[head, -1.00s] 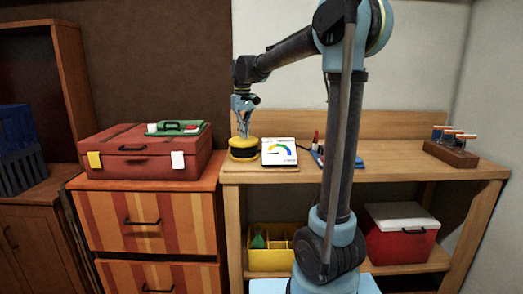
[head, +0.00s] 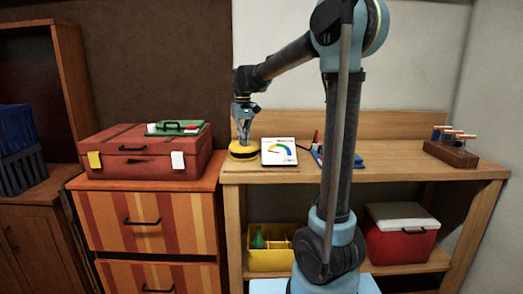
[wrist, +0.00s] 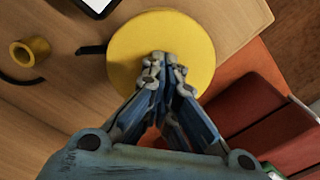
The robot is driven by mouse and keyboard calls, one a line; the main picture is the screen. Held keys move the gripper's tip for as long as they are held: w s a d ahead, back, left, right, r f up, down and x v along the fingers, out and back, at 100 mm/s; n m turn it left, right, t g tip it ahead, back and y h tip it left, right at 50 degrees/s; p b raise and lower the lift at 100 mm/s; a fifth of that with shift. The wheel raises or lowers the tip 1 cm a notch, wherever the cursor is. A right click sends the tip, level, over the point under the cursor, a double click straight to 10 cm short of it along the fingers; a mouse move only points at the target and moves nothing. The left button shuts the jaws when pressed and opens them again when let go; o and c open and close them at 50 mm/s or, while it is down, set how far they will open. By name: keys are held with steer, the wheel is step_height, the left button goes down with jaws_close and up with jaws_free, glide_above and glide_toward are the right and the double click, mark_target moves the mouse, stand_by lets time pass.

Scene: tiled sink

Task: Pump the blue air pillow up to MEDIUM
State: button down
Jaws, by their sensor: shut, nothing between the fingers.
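A round yellow foot-style pump (head: 243,152) with a dark band sits on the wooden bench's left end. My gripper (head: 243,142) is shut and empty, pointing down, with its fingertips on the pump's top. In the wrist view, the closed fingertips (wrist: 160,58) lie over the yellow disc (wrist: 190,40). A white gauge panel (head: 279,152) with a coloured arc stands just right of the pump; its reading is too small to tell.
A red toolbox (head: 147,152) stands on the striped drawers at left. A rack of capped tubes (head: 452,150) is at the bench's right. A yellow ring-shaped piece (wrist: 30,51) and dark hose lie beside the pump in the wrist view.

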steer(key=shift+f, duration=0.45)
steer(key=shift+r, duration=2.55)
steer(key=shift+f, duration=2.65)
steer(key=shift+r, duration=2.65)
